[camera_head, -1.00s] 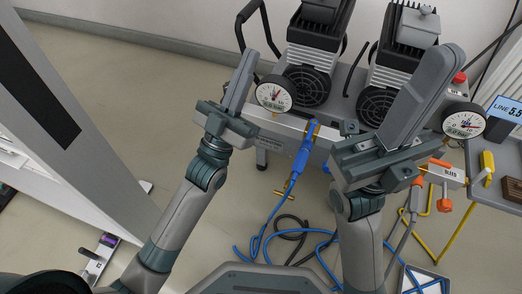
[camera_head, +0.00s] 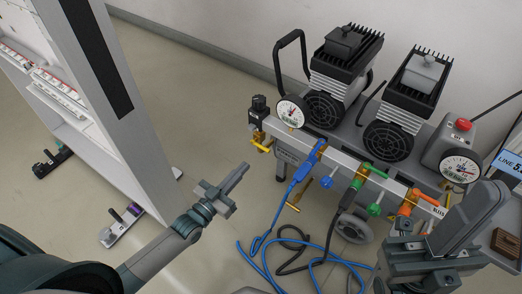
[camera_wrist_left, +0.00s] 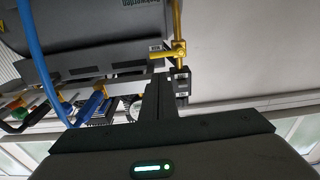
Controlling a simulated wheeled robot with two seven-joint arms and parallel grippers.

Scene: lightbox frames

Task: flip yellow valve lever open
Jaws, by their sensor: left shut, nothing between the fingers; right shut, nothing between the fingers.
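The yellow valve lever (camera_head: 260,146) juts out below the left end of the grey manifold, by a black fitting. In the left wrist view a yellow valve part (camera_wrist_left: 178,52) shows just beyond the fingertips, upside down. My left gripper (camera_head: 243,167) is shut and empty, below and a little left of the lever, pointing up and right toward it. They look apart in the head view. It also shows in the left wrist view (camera_wrist_left: 158,76). My right gripper (camera_head: 493,190) is shut and empty at the right, in front of the manifold's right end.
The manifold (camera_head: 340,158) carries blue, green (camera_head: 370,172) and orange (camera_head: 408,202) fittings. A blue hose (camera_head: 245,255) hangs to the floor. Two compressors (camera_head: 345,75) and gauges stand behind. A tall grey panel (camera_head: 110,80) stands left. Open floor lies between panel and manifold.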

